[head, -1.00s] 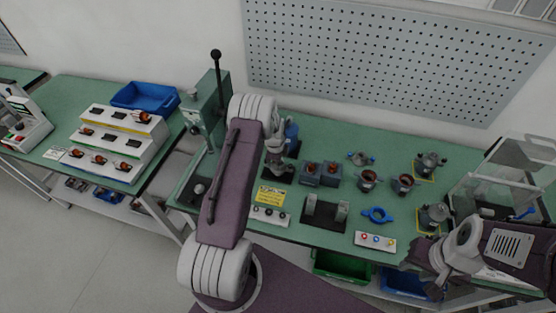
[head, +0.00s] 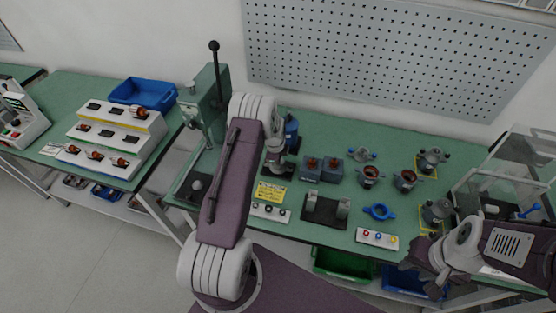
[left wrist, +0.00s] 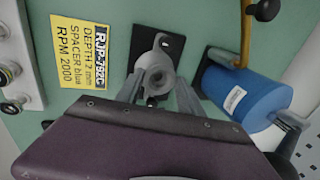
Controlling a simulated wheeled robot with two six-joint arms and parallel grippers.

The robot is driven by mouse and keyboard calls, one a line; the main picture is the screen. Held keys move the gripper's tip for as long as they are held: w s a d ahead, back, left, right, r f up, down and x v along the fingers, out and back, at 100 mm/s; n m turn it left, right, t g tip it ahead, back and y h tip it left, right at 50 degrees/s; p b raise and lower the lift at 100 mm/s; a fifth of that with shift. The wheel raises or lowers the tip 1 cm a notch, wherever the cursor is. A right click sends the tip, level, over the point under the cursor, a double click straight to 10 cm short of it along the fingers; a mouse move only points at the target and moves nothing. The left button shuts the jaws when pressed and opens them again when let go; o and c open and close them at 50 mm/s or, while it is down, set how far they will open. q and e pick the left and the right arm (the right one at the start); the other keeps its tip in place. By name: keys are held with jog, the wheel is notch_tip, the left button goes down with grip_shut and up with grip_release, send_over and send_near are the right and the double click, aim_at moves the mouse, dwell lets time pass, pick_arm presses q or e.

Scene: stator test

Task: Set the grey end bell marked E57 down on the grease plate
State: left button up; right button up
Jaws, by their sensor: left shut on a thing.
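The grey end bell (left wrist: 155,72) is between the fingers of my left gripper (left wrist: 160,92) in the left wrist view. The gripper is shut on it. No E57 mark can be read. The black grease plate (left wrist: 177,46) lies behind the end bell, partly covered by it; whether they touch cannot be told. In the head view my left gripper (head: 275,163) is over the dark plate (head: 285,174), with my arm hiding part of the area. My right gripper (head: 424,262) is at the bench's front right; its fingers are too unclear to judge.
A blue cylinder (left wrist: 245,97) stands close right of the plate in the left wrist view. A yellow card (left wrist: 83,48) lies left.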

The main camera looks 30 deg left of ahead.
pick_arm(q)
jog(key=o, duration=1.5)
jog(key=b+v, duration=0.2)
jog(key=v, duration=0.7)
jog(key=shift+r, duration=0.1)
jog(key=s+d+r+n, duration=0.2)
jog(key=s+d+n, duration=0.3)
jog(key=s, duration=0.2)
jog(key=s+d+r+n+g, duration=0.1)
jog(key=s+d+n, duration=0.3)
jog(key=s, duration=0.4)
jog(key=s+d+r+n, duration=0.3)
jog(key=s+d+n, duration=0.2)
jog(key=s+n, duration=0.1)
jog(key=shift+s+d+r+g+h, duration=0.15)
jog(key=shift+s+d+g+h, duration=0.05)
jog(key=shift+s, duration=0.25)
jog(key=shift+s+d+r+g+h, duration=0.15)
jog(key=shift+s+g+h, duration=0.05)
jog(key=shift+s, duration=0.25)
